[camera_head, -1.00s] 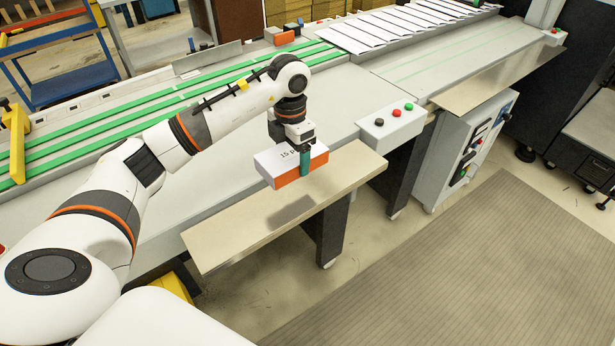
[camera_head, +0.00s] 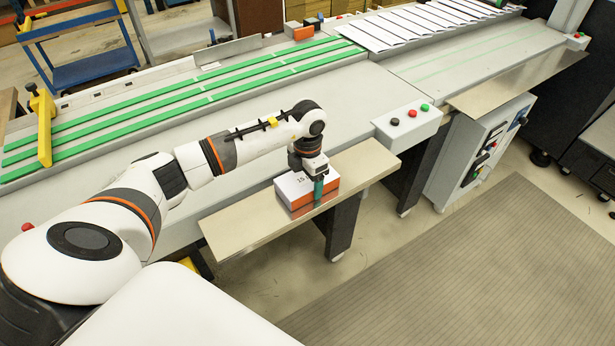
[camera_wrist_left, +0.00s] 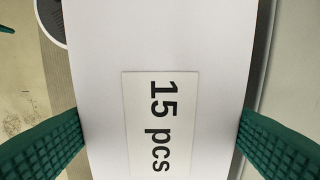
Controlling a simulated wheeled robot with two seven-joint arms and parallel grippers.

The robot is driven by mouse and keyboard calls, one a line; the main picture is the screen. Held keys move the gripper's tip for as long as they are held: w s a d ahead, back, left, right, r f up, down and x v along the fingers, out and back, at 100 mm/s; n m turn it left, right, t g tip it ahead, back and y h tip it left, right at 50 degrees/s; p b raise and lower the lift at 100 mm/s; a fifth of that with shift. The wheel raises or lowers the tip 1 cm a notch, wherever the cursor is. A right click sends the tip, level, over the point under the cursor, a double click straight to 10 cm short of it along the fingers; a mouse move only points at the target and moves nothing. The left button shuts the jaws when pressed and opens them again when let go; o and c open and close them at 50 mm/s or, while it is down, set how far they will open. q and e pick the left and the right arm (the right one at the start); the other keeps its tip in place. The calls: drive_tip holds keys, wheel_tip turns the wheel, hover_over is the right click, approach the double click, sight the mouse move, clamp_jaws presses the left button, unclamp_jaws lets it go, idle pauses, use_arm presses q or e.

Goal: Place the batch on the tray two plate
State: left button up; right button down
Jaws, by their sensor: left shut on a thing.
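The batch (camera_head: 297,198) is a white-topped block with orange sides, labelled "15 pcs". My left gripper (camera_head: 318,186) is shut on it, with a teal finger against its near side. In the left wrist view the batch's white top (camera_wrist_left: 200,45) fills the middle, between the two teal fingers. The batch is level over the nearer bare metal tray plate (camera_head: 240,228), at its middle. Its underside looks at or just above the plate; contact cannot be told. A second metal plate (camera_head: 515,82) juts out farther right. My right gripper is out of view.
A button box (camera_head: 407,124) stands beside the nearer plate's right end. The conveyor with green belts (camera_head: 200,92) runs behind. White sheets (camera_head: 425,22) lie in a row at the back right. The nearer plate is bare left of the batch.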

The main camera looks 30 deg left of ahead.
use_arm(q)
drive_tip(key=o, duration=1)
drive_tip(key=shift+f, duration=0.1)
drive_tip(key=shift+c, duration=0.2)
drive_tip(key=o, duration=0.4)
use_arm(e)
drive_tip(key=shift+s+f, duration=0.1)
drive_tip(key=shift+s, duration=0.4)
